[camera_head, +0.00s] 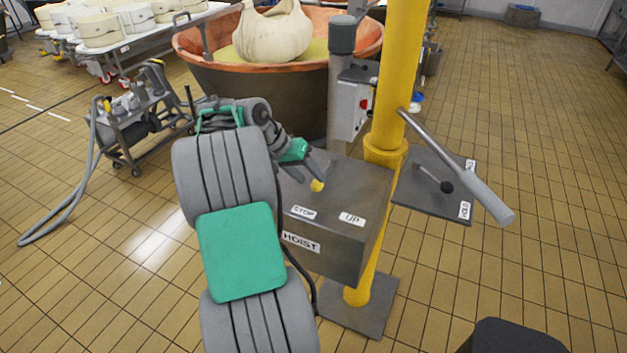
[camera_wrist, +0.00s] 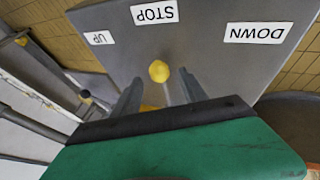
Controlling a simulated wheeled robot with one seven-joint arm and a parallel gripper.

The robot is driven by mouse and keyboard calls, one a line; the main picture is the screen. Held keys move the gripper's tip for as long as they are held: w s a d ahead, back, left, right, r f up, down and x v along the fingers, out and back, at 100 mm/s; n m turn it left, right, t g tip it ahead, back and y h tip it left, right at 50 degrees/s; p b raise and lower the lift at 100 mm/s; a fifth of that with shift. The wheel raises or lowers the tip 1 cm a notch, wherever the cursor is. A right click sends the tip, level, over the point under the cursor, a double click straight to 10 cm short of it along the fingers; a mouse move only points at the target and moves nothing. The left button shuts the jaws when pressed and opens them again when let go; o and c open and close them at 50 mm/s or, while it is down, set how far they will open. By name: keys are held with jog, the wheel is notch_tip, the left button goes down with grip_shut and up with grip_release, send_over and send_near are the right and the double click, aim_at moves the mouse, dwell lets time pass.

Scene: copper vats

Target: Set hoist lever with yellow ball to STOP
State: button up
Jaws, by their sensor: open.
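The grey hoist box (camera_head: 340,235) is fixed to a yellow post and carries STOP (camera_head: 304,212) and UP (camera_head: 352,219) labels. A DOWN label (camera_wrist: 258,33) shows only in the wrist view, where the labels appear upside down. The lever's yellow ball (camera_head: 317,185) is above the box, near my gripper (camera_head: 307,170). In the wrist view the ball (camera_wrist: 158,71) lies between my open fingers (camera_wrist: 161,90), just beyond their tips, in line with the STOP label. I cannot tell whether the fingers touch it. My gripper hides much of the lever's rod.
A long grey-handled bar (camera_head: 460,170) juts right from the yellow post (camera_head: 400,80), over a plate with a black-knobbed lever (camera_head: 446,186). A copper vat (camera_head: 275,75) stands behind. A wheeled pump cart (camera_head: 140,120) is at left.

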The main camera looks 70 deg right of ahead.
jog(key=shift+v, duration=2.35)
